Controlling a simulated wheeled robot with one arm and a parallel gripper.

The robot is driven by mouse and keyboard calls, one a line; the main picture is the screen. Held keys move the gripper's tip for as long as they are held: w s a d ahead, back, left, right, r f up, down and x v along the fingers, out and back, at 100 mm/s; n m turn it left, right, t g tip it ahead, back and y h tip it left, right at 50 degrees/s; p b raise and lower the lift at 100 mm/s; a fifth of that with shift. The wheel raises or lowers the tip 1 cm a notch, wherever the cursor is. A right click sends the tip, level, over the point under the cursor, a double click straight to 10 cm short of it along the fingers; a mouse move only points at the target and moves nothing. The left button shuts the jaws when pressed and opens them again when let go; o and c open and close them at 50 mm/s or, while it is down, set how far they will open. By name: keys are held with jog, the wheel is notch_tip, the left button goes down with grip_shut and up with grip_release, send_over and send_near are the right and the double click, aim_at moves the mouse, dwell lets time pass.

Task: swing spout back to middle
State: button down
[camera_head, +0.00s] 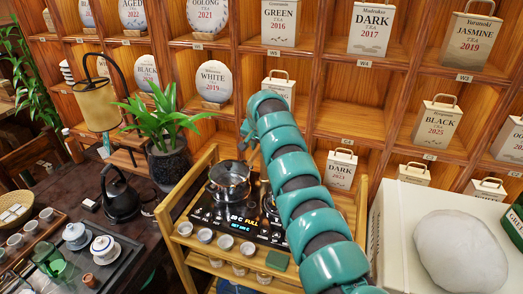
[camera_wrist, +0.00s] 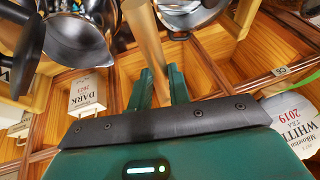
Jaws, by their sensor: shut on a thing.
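The spout (camera_wrist: 150,45) is a tan, brass-like tube that runs up from between my fingers in the wrist view. My gripper (camera_wrist: 162,78) has its two green fingers closed on it, one on each side. A steel pot (camera_wrist: 75,42) is to the left of the spout and another shiny round vessel (camera_wrist: 190,14) is to its right. In the head view my green arm reaches over the cart, and my wrist hides most of the spout. A glass kettle (camera_head: 230,174) sits on the black stove panel (camera_head: 205,208), left of my arm.
The wooden cart (camera_head: 178,255) carries small cups (camera_head: 226,242). A potted plant (camera_head: 168,160) stands left of it, beside a dark tea table (camera_head: 80,190) with a black kettle (camera_head: 121,196). Shelves of tea boxes stand behind. A white crate (camera_head: 392,230) with a pale lump is at right.

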dwell(0.4)
jog(key=c, duration=1.3)
grip_release()
jog(key=shift+r, duration=0.15)
jog(key=a+b+v, duration=0.1)
jog(key=b+v, duration=0.7)
jog(key=v, duration=0.9)
jog(key=shift+d, duration=0.4)
